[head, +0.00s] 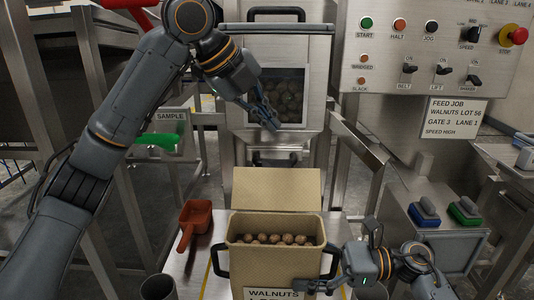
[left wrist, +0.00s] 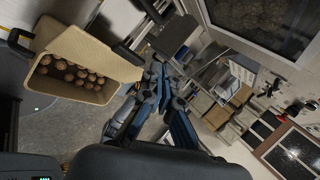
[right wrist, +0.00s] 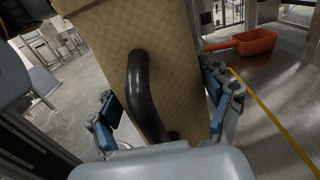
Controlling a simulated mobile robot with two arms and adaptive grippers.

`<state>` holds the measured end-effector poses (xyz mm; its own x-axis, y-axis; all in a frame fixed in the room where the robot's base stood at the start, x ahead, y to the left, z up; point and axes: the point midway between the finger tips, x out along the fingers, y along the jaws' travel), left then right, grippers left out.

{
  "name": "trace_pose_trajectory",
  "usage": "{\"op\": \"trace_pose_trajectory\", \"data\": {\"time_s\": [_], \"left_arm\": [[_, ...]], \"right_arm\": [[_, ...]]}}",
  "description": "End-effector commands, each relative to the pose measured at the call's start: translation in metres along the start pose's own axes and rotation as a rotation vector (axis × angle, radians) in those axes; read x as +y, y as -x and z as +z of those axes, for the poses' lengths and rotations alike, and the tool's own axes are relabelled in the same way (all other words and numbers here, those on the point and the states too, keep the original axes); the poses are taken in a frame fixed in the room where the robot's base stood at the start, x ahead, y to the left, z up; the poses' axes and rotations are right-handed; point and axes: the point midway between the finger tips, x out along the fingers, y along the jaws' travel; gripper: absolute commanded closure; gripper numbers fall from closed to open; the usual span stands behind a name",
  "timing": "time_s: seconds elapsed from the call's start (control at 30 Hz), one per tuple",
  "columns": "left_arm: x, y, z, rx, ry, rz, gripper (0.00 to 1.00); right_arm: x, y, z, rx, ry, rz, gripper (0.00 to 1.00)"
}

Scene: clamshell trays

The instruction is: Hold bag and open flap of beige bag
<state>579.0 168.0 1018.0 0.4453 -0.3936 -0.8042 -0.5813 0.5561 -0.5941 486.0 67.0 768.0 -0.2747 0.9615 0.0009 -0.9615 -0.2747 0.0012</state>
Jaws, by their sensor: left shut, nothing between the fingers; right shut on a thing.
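The beige bag (head: 280,272) stands upright on the bench, with walnuts showing in its open mouth. Its flap (head: 277,188) is raised at the back rim, clear of the opening. The bag also shows in the left wrist view (left wrist: 43,78), at upper left. My left gripper (head: 272,122) is shut and empty, above and behind the flap, before the hopper window. My right gripper (head: 345,262) is at the bag's right side, its fingers on either side of the bag. The black side handle (right wrist: 138,90) lies between those fingers in the right wrist view.
A red scoop (head: 195,222) lies left of the bag. The steel hopper (head: 282,60) and control panel (head: 440,45) are behind. Blue and green brushes (head: 425,213) lie at right.

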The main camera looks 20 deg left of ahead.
Motion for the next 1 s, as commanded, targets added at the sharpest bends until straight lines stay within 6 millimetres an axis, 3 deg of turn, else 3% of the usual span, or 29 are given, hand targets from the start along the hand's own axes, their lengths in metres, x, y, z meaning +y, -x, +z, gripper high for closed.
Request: {"op": "trace_pose_trajectory", "data": {"time_s": [0.3,0.53,0.73,1.0], "left_arm": [[0.061,0.058,-0.028,0.080,0.503,-0.298,1.00],[0.082,0.077,-0.046,0.106,0.656,-0.377,1.00],[0.079,0.066,-0.049,0.114,0.678,-0.386,1.00],[0.057,0.015,-0.048,0.116,0.678,-0.383,1.00]], "right_arm": [[0.001,-0.001,0.000,0.000,0.000,0.004,0.84],[0.001,-0.001,0.000,0.000,0.000,0.004,0.84],[0.001,-0.001,0.000,0.000,0.000,0.005,0.84],[0.001,-0.001,0.000,0.000,0.000,0.005,0.84]]}}
